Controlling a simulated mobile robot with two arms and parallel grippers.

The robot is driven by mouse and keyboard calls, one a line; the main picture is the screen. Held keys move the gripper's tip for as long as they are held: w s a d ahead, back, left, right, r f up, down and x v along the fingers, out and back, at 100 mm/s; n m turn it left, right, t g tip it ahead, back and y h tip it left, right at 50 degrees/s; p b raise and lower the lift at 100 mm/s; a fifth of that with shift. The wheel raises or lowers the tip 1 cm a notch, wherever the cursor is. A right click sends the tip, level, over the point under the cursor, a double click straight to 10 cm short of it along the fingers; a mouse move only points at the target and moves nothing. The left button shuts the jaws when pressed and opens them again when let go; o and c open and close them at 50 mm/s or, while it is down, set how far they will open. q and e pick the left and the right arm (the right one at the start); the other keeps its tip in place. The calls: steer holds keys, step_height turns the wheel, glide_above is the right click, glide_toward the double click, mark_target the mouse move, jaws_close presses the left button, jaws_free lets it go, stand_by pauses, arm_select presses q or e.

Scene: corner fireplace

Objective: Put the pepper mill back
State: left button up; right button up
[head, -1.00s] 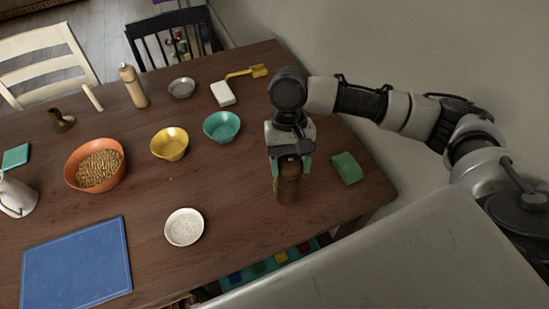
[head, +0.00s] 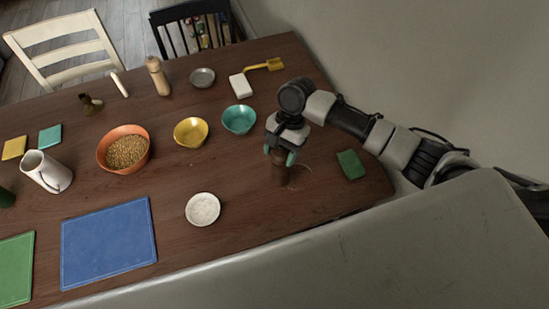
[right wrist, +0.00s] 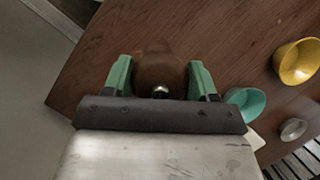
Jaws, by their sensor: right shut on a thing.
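The dark brown pepper mill (head: 279,172) is upright near the right end of the wooden table (head: 230,171). My right gripper (head: 281,153) is shut on its upper part from above. In the right wrist view the brown top of the mill (right wrist: 160,72), with a small shiny metal knob, sits between the green fingers of the right gripper (right wrist: 160,78). I cannot tell whether its base touches the table. A faint round mark (head: 301,177) shows on the table just right of the mill. My left gripper is not in view.
The teal bowl (head: 239,119) and yellow bowl (head: 191,132) stand left of the mill. A green sponge-like block (head: 350,165) lies to its right. A speckled white bowl (head: 202,209) is front left. A light wooden mill-shaped object (head: 158,77) stands at the back.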

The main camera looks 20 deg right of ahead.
steer(key=shift+w+a+f, duration=0.4)
steer(key=shift+a+f, duration=0.05)
steer(key=shift+a, duration=0.25)
steer(key=shift+f+p, duration=0.4)
steer(key=shift+f, duration=1.65)
steer(key=o, duration=1.4)
steer(key=shift+f, duration=0.1)
steer(key=shift+o, duration=0.2)
steer(key=b+v, duration=0.1)
steer(key=v, duration=1.1)
steer(key=shift+s+a, duration=0.1)
